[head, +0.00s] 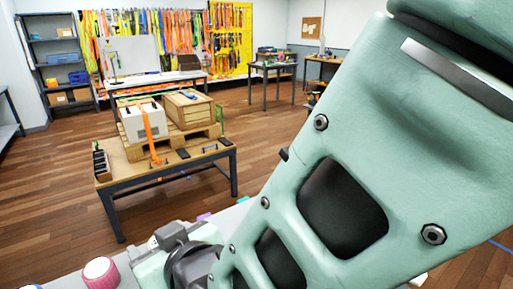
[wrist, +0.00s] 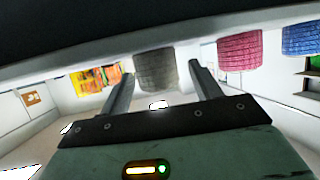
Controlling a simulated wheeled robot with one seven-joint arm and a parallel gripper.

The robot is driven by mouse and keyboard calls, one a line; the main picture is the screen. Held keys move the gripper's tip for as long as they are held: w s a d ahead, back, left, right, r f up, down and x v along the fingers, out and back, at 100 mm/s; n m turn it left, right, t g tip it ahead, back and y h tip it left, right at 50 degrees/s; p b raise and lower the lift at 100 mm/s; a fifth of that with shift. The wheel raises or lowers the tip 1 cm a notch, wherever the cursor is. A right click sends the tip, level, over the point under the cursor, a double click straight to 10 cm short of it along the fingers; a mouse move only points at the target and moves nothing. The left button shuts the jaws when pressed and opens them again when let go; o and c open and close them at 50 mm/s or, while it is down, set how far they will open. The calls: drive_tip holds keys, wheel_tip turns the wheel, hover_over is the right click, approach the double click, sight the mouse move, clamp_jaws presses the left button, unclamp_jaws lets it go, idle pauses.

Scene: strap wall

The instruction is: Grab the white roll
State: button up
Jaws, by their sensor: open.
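In the wrist view, which looks upside down, a ribbed roll (wrist: 155,72) shows between the two fingers of my gripper (wrist: 160,65). It looks grey in the shade, and no other roll there looks white, so it may be the white roll. My gripper is open, with one finger to each side of the roll and a visible gap on both sides. How deep the roll sits between the fingers is hard to tell. In the head view my arm covers much of the right side, and I cannot make out a white roll there.
A pink roll (head: 100,272) stands on the near pale surface; the wrist view shows it (wrist: 240,50) beside a blue roll (wrist: 304,37). A table (head: 120,174) with a pallet (head: 178,142), a white box and a wooden crate (head: 187,109) stands farther off. Wooden floor is open around it.

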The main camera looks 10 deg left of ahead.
drive_tip(key=c, duration=1.1)
drive_tip(key=shift+r, duration=0.1)
